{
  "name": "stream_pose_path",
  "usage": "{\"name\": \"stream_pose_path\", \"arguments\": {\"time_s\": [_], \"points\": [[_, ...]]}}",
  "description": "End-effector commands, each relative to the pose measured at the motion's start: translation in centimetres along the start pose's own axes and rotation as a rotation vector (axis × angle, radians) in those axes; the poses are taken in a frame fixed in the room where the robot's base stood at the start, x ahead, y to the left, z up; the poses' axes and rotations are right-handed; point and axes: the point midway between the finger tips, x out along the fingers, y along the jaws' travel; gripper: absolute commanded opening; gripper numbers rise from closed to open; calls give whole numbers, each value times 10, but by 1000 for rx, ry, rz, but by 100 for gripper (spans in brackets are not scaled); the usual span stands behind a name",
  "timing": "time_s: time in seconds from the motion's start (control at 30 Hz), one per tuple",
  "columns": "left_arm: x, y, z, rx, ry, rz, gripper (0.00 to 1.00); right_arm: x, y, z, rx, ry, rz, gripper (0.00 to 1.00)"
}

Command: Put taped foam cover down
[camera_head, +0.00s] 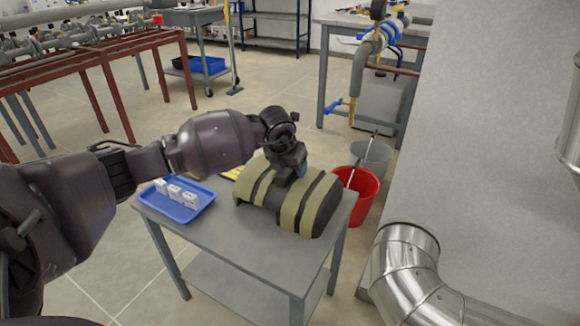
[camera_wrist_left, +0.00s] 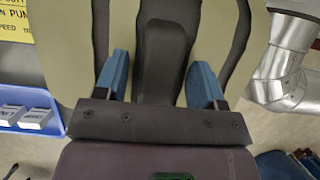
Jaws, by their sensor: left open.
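The taped foam cover (camera_head: 315,205) is a rounded dark shell with wide olive-yellow tape bands. It rests on the grey table (camera_head: 262,252), towards its right side. My left gripper (camera_head: 297,172) is over the top of the cover, pointing down, and is open. In the left wrist view the two blue fingertips of the left gripper (camera_wrist_left: 160,80) stand apart on either side of a dark strip (camera_wrist_left: 165,55) on the cover (camera_wrist_left: 75,50). Whether the fingers touch the cover cannot be told. My right gripper is not in view.
A blue tray (camera_head: 178,214) with several small white blocks sits on the table's left, and a yellow sign (camera_head: 233,173) lies behind the cover. A shiny metal pipe (camera_head: 410,268) stands to the right.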

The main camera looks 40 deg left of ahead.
Motion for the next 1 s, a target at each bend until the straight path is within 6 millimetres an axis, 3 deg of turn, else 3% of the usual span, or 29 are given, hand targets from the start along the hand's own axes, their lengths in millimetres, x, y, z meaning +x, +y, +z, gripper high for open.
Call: {"name": "stream_pose_path", "arguments": {"time_s": [0.13,0.53,0.73,1.0], "points": [[-25,0,4,0,-10,-1,63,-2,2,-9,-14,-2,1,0],[-100,0,4,1,-11,-1,63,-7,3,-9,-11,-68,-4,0],[-117,0,2,-1,-4,0,63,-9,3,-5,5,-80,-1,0],[-119,0,-1,0,2,-2,63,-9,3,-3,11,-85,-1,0]]}}
